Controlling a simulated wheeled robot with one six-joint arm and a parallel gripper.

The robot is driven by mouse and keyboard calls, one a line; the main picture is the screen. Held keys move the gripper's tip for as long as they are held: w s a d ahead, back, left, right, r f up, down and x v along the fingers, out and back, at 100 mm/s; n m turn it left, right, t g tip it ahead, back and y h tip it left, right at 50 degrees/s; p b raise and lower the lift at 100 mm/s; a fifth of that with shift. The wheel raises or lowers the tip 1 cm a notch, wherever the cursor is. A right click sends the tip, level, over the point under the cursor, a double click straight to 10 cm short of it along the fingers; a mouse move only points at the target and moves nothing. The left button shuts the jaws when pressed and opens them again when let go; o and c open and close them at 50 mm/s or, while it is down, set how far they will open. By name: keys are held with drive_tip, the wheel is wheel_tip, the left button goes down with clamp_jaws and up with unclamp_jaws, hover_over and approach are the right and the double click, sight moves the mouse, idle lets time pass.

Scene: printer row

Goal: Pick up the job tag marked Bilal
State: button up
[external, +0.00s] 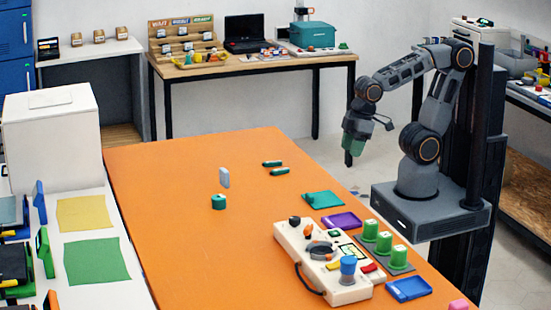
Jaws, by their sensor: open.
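My gripper (349,158) hangs over the far right edge of the orange table (170,190), pointing down and well above the floor. It is open, and nothing shows between its fingers. No name Bilal can be read at this size, so I cannot tell which thing is that job tag. Several small green pieces with pale tops (385,242) stand on a dark base at the table's right side, nearer the camera than my gripper. A grey upright tag-like piece (224,178) stands by a teal round piece (219,202) near the table's middle.
A cream control box (318,265) with knobs stands at the table's near right. A purple tray (342,220), a teal piece (322,199) and a blue tray (409,289) lie around it. Two dark green pieces (280,171) lie farther back. The table's left half is clear.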

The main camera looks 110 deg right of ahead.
drive_tip(key=w+d+f+n+h+b, duration=0.1)
drive_tip(key=w+d+n+h+b, duration=0.35)
drive_tip(key=w, duration=0.65)
drive_tip(key=w+d+f+n+g+h+b, duration=0.1)
drive_tip(key=w+d+f+n+h+b, duration=0.1)
drive_tip(key=w+d+n+h, duration=0.55)
drive_tip(key=w+d+f+n+h+b, duration=0.1)
drive_tip(key=w+d+n+h+b, duration=0.35)
drive_tip(key=w, duration=0.95)
drive_tip(key=n+h, duration=0.1)
drive_tip(key=n, duration=0.2)
approach(222, 168)
drive_tip(key=shift+w+d+f, duration=0.1)
drive_tip(key=shift+d+f, duration=0.05)
drive_tip(key=shift+d, duration=0.45)
drive_tip(key=shift+d+f, duration=0.15)
drive_tip(key=shift+d, duration=0.4)
drive_tip(key=shift+d+r+m, duration=0.15)
drive_tip(key=shift+d+m, duration=0.1)
drive_tip(key=shift+d, duration=0.35)
drive_tip(key=shift+w+d, duration=0.15)
drive_tip(key=shift+d, duration=0.9)
drive_tip(key=shift+w+d, duration=0.2)
drive_tip(key=shift+d, duration=0.8)
drive_tip(key=shift+w+d, duration=0.15)
drive_tip(key=shift+d, duration=0.9)
clamp_jaws()
